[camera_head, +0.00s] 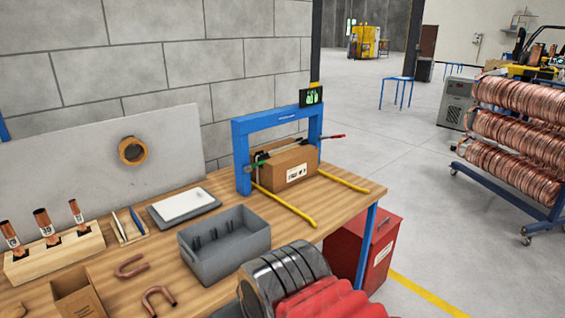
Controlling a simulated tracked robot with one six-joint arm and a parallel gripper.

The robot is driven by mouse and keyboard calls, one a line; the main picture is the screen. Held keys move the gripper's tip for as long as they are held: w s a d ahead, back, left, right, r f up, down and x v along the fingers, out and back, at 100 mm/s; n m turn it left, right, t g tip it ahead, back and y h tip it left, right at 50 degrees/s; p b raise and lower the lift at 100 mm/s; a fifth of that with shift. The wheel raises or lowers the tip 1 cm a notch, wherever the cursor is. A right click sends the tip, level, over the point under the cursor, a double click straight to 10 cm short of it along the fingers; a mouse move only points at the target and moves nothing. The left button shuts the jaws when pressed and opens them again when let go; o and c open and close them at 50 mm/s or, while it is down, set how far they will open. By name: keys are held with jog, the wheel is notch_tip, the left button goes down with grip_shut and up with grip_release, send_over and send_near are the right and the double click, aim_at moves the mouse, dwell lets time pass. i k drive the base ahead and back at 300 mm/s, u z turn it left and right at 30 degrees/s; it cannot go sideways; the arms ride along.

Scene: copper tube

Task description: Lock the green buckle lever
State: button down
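The green buckle lever (257,165) shows as a small green piece at the left of a cardboard box (286,168), beside the left post of a blue frame (262,120). Dark straps cross the top of the box. A red lever (333,136) sticks out at the box's right side, beside the right post. The green lever is too small to tell its exact angle or whether it is locked. My gripper is not in view.
The box and frame stand at the right end of a wooden table (345,195). Two yellow bars (285,205) extend forward from the frame. A grey bin (225,245), tablet (184,203), copper bends (130,267) and wooden tube holder (55,255) lie leftward. A red cabinet (382,250) stands at right.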

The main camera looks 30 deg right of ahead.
aim_at(258, 164)
jog(key=z, duration=0.6)
jog(key=i, duration=1)
jog(key=z, duration=0.05)
jog(key=k, duration=0.5)
jog(key=u, duration=1.4)
